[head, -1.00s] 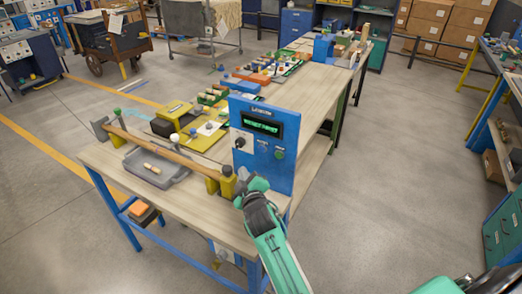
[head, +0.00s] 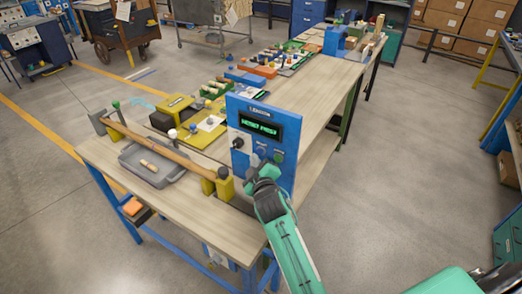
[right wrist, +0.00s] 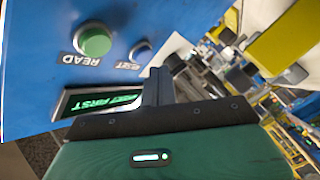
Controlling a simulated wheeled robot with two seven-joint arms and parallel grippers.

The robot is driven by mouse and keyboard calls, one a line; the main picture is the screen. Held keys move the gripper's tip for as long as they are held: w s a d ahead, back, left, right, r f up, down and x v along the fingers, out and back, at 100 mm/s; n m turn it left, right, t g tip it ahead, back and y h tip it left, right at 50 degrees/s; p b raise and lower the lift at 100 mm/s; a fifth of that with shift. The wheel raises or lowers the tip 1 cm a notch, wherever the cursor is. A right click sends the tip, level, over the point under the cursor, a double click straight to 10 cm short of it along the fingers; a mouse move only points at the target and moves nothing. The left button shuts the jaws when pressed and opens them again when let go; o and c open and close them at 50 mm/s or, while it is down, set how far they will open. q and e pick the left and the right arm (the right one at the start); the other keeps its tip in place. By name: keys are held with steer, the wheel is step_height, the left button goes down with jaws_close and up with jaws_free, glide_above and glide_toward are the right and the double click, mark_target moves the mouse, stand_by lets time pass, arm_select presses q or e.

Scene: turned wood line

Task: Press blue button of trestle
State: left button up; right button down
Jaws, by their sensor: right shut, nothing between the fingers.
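The blue upright panel (head: 236,112) stands on the near end of the wooden table, with a green-lit display (head: 259,126). Below the display are a small blue button (head: 261,150) and a green button (head: 278,156). In the right wrist view the green button (right wrist: 95,41) is labelled READ, and the smaller blue button (right wrist: 140,48) is beside it. My right gripper (head: 255,163) is shut and empty, close to the panel just below the blue button. In the right wrist view its fingertips (right wrist: 159,72) appear near this button; contact cannot be told. My left gripper is out of view.
A wooden rod (head: 165,143) rests on yellow supports left of the panel, beside a grey tray (head: 150,168) holding a small wooden piece. A black knob (head: 238,143) sits on the panel's left side. Coloured fixtures line the table behind. Floor to the right is open.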

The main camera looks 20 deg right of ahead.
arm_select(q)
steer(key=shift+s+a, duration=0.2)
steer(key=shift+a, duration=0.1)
arm_select(e)
steer(key=shift+w+d, duration=0.1)
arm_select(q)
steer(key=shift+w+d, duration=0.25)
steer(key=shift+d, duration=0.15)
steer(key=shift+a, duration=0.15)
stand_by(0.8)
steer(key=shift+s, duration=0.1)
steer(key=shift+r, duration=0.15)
arm_select(e)
steer(key=shift+w+d, duration=0.25)
steer(key=shift+d, duration=0.05)
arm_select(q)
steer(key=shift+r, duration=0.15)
arm_select(e)
steer(key=shift+w+d, duration=0.2)
steer(key=shift+d, duration=0.1)
stand_by(0.4)
stand_by(0.4)
arm_select(q)
steer(key=shift+p, duration=0.3)
arm_select(e)
steer(key=shift+s+a, duration=0.5)
steer(key=shift+a, duration=0.15)
